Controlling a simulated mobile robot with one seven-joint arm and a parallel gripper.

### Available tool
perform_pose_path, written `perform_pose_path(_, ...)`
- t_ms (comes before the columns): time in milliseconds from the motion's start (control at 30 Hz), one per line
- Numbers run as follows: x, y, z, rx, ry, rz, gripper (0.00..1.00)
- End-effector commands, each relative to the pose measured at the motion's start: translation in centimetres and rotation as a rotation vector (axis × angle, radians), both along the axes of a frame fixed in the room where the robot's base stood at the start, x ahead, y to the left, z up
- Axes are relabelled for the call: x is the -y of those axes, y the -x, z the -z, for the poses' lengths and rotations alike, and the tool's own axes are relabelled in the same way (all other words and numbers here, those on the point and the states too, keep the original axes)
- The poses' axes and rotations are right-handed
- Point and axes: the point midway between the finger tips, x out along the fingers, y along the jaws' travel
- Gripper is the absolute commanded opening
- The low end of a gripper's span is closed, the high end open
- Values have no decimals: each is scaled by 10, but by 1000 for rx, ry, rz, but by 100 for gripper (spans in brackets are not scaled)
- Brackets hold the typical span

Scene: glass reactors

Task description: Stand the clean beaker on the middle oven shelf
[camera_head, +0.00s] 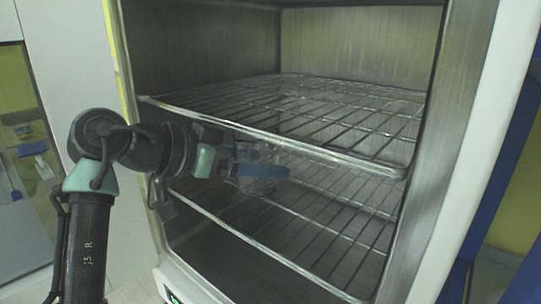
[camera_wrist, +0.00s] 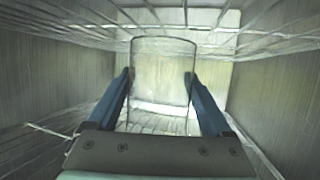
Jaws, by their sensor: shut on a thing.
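The clear glass beaker (camera_wrist: 162,62) stands roughly upright between the blue fingers of my gripper (camera_wrist: 159,77) in the wrist view. My gripper is shut on its sides. In the head view, my gripper (camera_head: 268,168) reaches from the left into the oven, below the upper wire shelf (camera_head: 300,108) and above the lower wire shelf (camera_head: 300,225). The beaker is only faintly visible there, partly behind the fingers and the upper shelf's bars. I cannot tell whether its base touches the lower shelf.
The oven's right wall (camera_head: 425,170) and the upper shelf's front rail (camera_head: 300,150) bound the space around my gripper. The lower shelf is bare to the right of the beaker. A glazed panel (camera_head: 28,165) stands at the far left.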

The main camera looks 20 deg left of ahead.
Motion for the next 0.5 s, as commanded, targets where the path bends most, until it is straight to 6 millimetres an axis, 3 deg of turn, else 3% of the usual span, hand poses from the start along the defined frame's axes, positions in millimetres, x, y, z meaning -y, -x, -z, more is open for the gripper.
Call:
perform_pose_path(133,15,-19,-2,0,0,1,16)
perform_pose_path(500,15,-19,6,1,0,0,16)
